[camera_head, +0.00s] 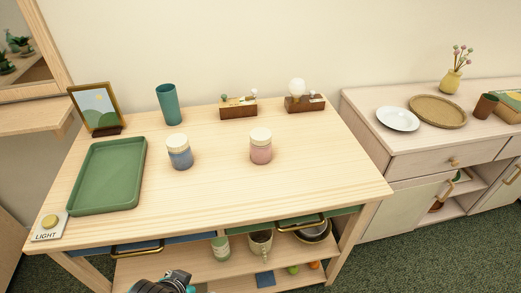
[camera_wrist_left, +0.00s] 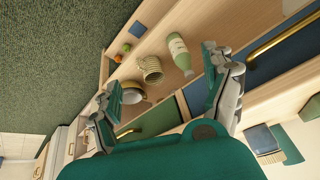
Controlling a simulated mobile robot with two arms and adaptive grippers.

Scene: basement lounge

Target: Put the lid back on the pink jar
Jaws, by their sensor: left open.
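The pink jar (camera_head: 261,153) stands upright near the middle of the tabletop. A cream lid (camera_head: 260,135) sits on top of it, apparently level. A similar blue jar (camera_head: 180,158), also topped with a cream lid (camera_head: 177,141), stands to its left. My left gripper (camera_head: 168,284) is low at the bottom edge of the head view, in front of the table and apart from both jars. In the left wrist view its two fingers (camera_wrist_left: 160,80) are spread with nothing between them. The pink jar cannot be made out there. My right gripper is not in view.
A green tray (camera_head: 108,174), a picture frame (camera_head: 96,108), a teal cup (camera_head: 168,104) and two wooden blocks (camera_head: 238,107) (camera_head: 304,103) stand on the table. Drawer handles (camera_head: 138,249) project at its front. The shelf below holds a bottle (camera_wrist_left: 180,55) and a mug (camera_wrist_left: 150,69). The tabletop's right side is clear.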

